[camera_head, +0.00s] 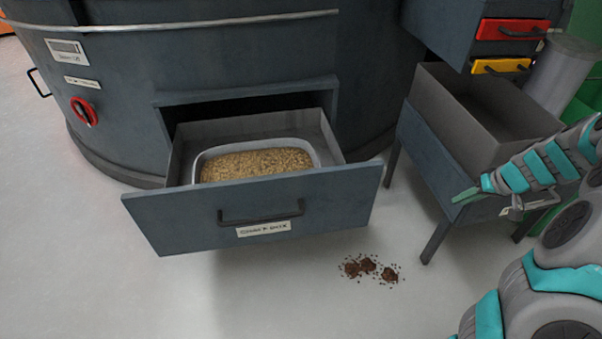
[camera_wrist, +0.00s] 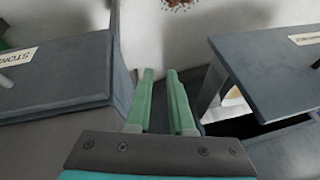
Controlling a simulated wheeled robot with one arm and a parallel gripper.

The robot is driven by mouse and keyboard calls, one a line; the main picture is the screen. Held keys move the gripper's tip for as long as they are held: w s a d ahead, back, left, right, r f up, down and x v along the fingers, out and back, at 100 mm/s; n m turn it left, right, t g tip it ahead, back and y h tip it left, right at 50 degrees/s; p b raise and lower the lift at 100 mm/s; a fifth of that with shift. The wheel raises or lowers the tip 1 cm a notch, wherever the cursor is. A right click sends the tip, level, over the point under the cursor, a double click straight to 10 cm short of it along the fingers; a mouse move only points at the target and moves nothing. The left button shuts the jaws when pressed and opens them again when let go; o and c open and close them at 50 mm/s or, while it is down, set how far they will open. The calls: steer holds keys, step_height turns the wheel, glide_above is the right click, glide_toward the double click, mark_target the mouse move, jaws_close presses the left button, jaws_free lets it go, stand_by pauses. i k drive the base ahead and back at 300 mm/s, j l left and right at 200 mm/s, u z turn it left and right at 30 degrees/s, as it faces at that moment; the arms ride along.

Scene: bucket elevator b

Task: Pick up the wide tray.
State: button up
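A wide, pale grey tray (camera_head: 316,155) full of golden grain (camera_head: 255,164) sits inside an open drawer (camera_head: 250,205) of the large round grey machine. The drawer's front panel hides the tray's near side. My gripper (camera_head: 468,195) is to the right of the drawer and well apart from the tray, beside a grey side stand. In the wrist view, its two green fingers (camera_wrist: 160,75) have a gap between them and nothing in it.
The side stand holds an open grey drawer or bin (camera_head: 455,125), with red (camera_head: 510,29) and yellow (camera_head: 500,66) drawers above. Brown clumps (camera_head: 369,267) lie on the floor. The floor left of and before the open drawer is clear.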

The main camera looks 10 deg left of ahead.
mark_target(280, 156)
steer(key=i+j, duration=0.1)
steer(key=j, duration=0.3)
steer(key=i+j, duration=0.15)
steer(key=j, duration=0.25)
steer(key=i+j, duration=0.1)
steer(key=j, duration=0.35)
steer(key=i+j, duration=0.15)
steer(key=j, duration=0.25)
steer(key=i+j, duration=0.1)
steer(key=j, duration=0.3)
